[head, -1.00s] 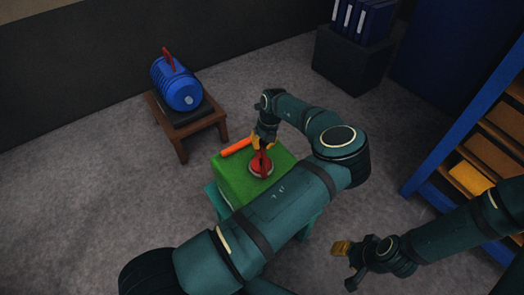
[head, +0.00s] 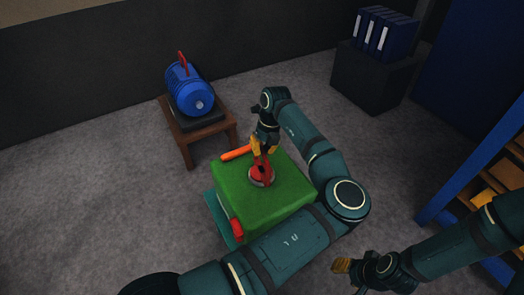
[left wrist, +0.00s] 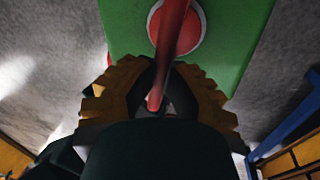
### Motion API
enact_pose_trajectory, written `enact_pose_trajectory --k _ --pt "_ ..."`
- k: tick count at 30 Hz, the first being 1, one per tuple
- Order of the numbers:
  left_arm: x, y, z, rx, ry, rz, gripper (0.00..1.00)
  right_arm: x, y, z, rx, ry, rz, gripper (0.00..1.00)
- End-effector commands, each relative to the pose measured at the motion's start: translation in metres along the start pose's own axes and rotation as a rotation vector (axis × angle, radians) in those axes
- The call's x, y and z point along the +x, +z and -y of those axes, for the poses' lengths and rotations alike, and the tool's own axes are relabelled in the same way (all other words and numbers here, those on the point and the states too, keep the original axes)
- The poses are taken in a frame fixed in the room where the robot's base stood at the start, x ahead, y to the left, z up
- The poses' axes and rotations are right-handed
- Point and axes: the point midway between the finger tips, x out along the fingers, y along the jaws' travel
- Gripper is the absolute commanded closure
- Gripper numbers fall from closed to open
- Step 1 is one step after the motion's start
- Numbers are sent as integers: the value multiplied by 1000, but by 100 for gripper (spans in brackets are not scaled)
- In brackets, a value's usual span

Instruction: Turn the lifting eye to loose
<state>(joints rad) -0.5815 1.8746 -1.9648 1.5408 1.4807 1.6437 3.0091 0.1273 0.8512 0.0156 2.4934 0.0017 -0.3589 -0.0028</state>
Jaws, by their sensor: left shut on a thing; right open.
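The lifting eye (head: 266,174) is red and stands on a round red and grey base on top of the green casting (head: 292,192). My left gripper (head: 264,148) reaches it from above, its yellow fingers shut on its upper part. In the left wrist view the red lifting eye (left wrist: 176,30) runs from its round base on the green casting (left wrist: 240,25) down between the yellow fingers of my left gripper (left wrist: 157,88). Whether the eye is loose cannot be told. My right gripper (head: 350,270) is open and empty, low at the right, away from the casting.
An orange bar (head: 236,153) lies at the casting's back left edge. A red part (head: 237,229) sits on its left side. A blue motor-like body (head: 190,95) with a red eye stands on a wooden stool (head: 205,132). A blue shelf (head: 470,165) is at the right.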

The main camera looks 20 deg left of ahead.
Motion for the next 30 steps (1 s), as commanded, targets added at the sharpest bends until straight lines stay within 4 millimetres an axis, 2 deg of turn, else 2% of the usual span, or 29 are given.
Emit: enact_pose_trajectory --k 1,11,12,14,15,25,30 --pt "6 -2 0 -1 2 -13 100 1 0 0 0 0 -1 53" --pt "6 -2 0 -1 3 -11 100 1 0 0 0 0 -1 53" --pt "6 -2 0 -1 3 -11 78 1 0 0 0 0 -1 53" --pt "5 -2 0 -1 3 -10 56 1 0 0 0 0 -1 53" --pt "5 -2 0 -1 3 -9 55 1 0 0 0 0 -1 53" --pt "-1 0 0 -1 -1 -3 55 0 0 0 0 0 0 53" --pt "-18 0 -2 0 -5 -2 55 0 0 0 0 0 0 53"
